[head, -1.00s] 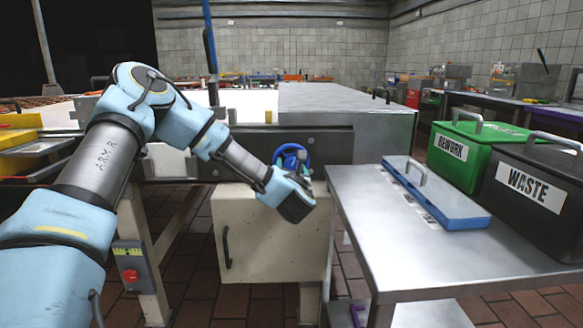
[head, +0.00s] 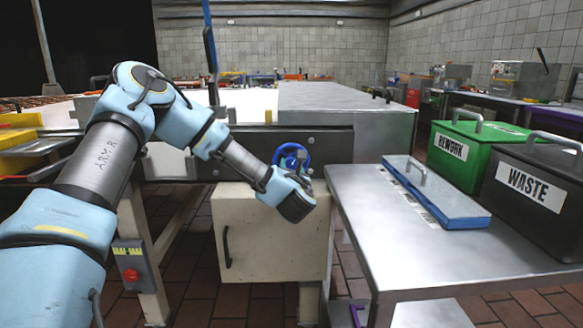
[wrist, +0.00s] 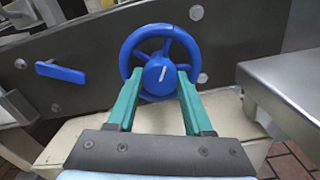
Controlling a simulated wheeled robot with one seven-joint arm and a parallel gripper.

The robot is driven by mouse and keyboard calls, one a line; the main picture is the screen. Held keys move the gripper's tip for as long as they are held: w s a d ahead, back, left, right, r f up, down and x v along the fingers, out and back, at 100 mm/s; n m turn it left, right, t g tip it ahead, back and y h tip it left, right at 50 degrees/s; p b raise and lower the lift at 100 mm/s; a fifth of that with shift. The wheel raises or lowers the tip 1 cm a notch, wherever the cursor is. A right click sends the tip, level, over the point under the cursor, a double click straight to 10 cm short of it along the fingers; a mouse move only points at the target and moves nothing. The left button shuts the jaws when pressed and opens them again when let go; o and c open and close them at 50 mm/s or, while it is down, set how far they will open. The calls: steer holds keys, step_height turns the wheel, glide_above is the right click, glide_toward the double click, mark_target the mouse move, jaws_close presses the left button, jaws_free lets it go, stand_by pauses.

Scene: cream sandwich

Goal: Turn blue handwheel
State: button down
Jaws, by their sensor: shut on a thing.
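The blue handwheel (head: 291,156) is mounted on the dark side panel of the conveyor table. In the wrist view the handwheel (wrist: 161,37) faces me, with several spokes, a round hub and a white mark on the hub. My gripper (wrist: 160,80) has two green fingers, one on each side of the hub's lower part, and is shut on the hub. In the head view my gripper (head: 306,178) sits just in front of the wheel, and my wrist hides the wheel's lower part.
A blue lever (wrist: 60,72) is on the same panel, left of the wheel. A cream cabinet (head: 262,245) stands below. A steel table (head: 400,260) at right holds a blue lidded tray (head: 440,200), a green REWORK bin (head: 465,160) and a black WASTE bin (head: 545,190).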

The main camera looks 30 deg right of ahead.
steer(key=m+b, duration=0.1)
steer(key=m, duration=0.2)
steer(key=shift+m, duration=0.4)
steer(key=m+b, duration=0.1)
steer(key=m, duration=0.3)
steer(key=shift+m, duration=0.3)
steer(key=m+b, duration=0.1)
steer(key=m, duration=0.3)
steer(key=shift+r+b, duration=0.1)
steer(key=shift+b, duration=0.25)
steer(key=shift+m+b, duration=0.4)
steer(key=shift+m, duration=1.2)
steer(key=shift+c, duration=1.5)
jaws_free()
